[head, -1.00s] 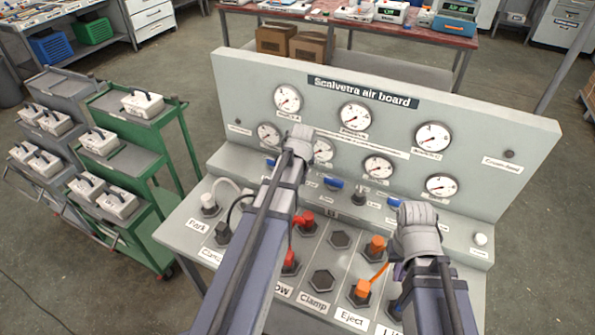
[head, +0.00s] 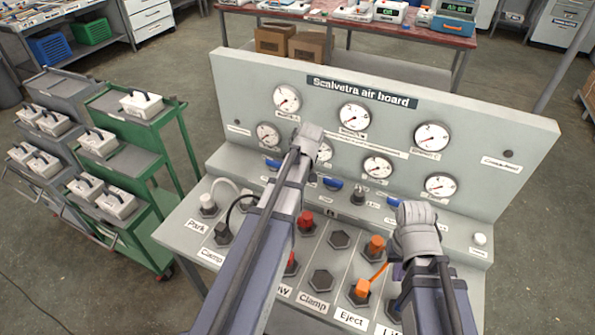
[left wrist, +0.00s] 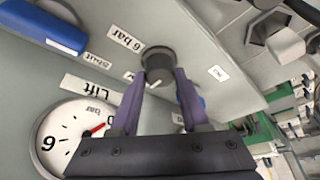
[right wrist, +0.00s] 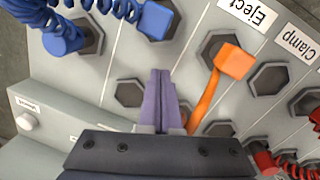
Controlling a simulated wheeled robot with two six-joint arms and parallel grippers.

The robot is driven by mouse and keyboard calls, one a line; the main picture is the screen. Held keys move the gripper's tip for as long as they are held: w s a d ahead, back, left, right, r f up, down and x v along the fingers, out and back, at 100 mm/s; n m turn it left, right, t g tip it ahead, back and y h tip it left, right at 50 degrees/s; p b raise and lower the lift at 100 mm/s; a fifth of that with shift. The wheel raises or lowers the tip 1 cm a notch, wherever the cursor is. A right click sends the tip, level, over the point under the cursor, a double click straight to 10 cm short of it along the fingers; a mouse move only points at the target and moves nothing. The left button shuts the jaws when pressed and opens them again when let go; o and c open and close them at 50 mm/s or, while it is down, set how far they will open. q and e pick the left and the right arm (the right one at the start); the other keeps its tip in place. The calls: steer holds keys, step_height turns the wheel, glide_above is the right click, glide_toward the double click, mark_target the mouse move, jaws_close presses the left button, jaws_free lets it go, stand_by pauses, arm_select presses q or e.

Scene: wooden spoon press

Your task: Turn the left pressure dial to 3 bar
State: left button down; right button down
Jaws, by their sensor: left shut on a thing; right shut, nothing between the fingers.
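In the left wrist view a dark round dial knob (left wrist: 160,60) sits on the grey board beside a "6 bar" label (left wrist: 125,38). My left gripper (left wrist: 158,84) is shut on the knob, one purple finger on each side. A small white mark shows on the knob's near edge. A white gauge (left wrist: 62,135) with a red needle is close by; its face is partly cut off. In the head view my left arm (head: 290,185) hides this knob. My right gripper (right wrist: 162,90) is shut and empty, above the lower panel of hexagonal sockets.
The upright board (head: 470,130) carries several gauges, with blue levers (head: 332,184) and another dark knob (head: 358,196) below. An orange lead (right wrist: 207,95) and blue coiled hoses (right wrist: 118,8) lie near my right gripper. A green cart (head: 150,160) stands to the left.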

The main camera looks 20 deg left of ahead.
arm_select(q)
steer(key=shift+c, duration=1.9)
jaws_free()
steer(key=shift+r, duration=0.15)
arm_select(e)
steer(key=shift+r, duration=0.1)
arm_select(q)
steer(key=p+v, duration=0.7)
steer(key=shift+r, duration=0.25)
arm_select(e)
step_height(320, 180, up, 7)
arm_select(q)
steer(key=shift+s+d, duration=0.1)
steer(key=s+d+m+g+h, duration=0.1)
steer(key=s+d+m, duration=0.5)
steer(key=s+d, duration=0.3)
steer(key=s+d+f+m+g+h, duration=0.1)
steer(key=s+d+m, duration=0.6)
steer(key=d, duration=0.7)
steer(key=s+g, duration=0.1)
steer(key=s, duration=0.1)
steer(key=shift+s+f, duration=0.25)
steer(key=shift+s, duration=0.15)
